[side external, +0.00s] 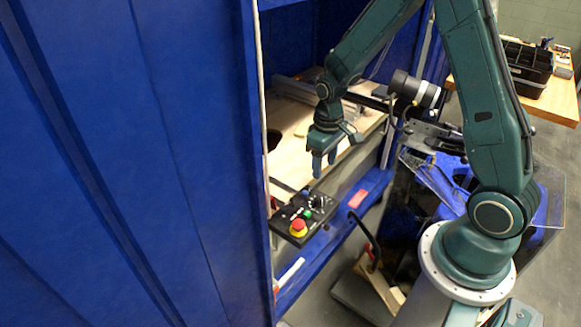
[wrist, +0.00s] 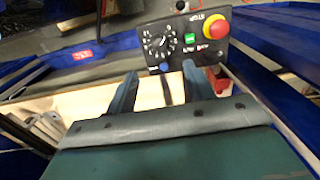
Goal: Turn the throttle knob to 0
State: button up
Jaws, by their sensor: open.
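The throttle knob (wrist: 160,45) is a black dial with white marks around it on a black control panel (wrist: 176,20). The setting it points to is too small to read. In the side external view the knob (side external: 318,201) shows near the panel's right end, and the panel (side external: 283,216) lies at the edge of the blue enclosure. My gripper (side external: 324,168) is above and behind the panel, pointing down, apart from the knob. In the wrist view my gripper (wrist: 160,70) has its fingers spread and empty, with the knob beyond the fingertips.
A wooden board (side external: 296,152) lies inside the enclosure. The blue enclosure wall (side external: 130,150) stands left of the panel.

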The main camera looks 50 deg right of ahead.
jog(key=shift+r, duration=1.05)
jog(key=shift+r, duration=0.15)
jog(key=s+a+r+t, duration=0.1)
jog(key=s+a+r, duration=0.15)
jog(key=r, duration=0.45)
jog(key=s+a+r+t, duration=0.2)
jog(key=s+r, duration=0.2)
jog(key=r, duration=0.4)
jog(key=s+a+r+t, duration=0.1)
jog(key=s+r, duration=0.2)
jog(key=s, duration=0.3)
jog(key=s+a+r+t, duration=0.1)
jog(key=s+a+r, duration=0.1)
jog(key=s, duration=0.4)
jog(key=shift+s+r+t, duration=0.3)
jog(key=shift+s+r, duration=0.05)
jog(key=shift+r, duration=0.3)
jog(key=shift+c, duration=0.2)
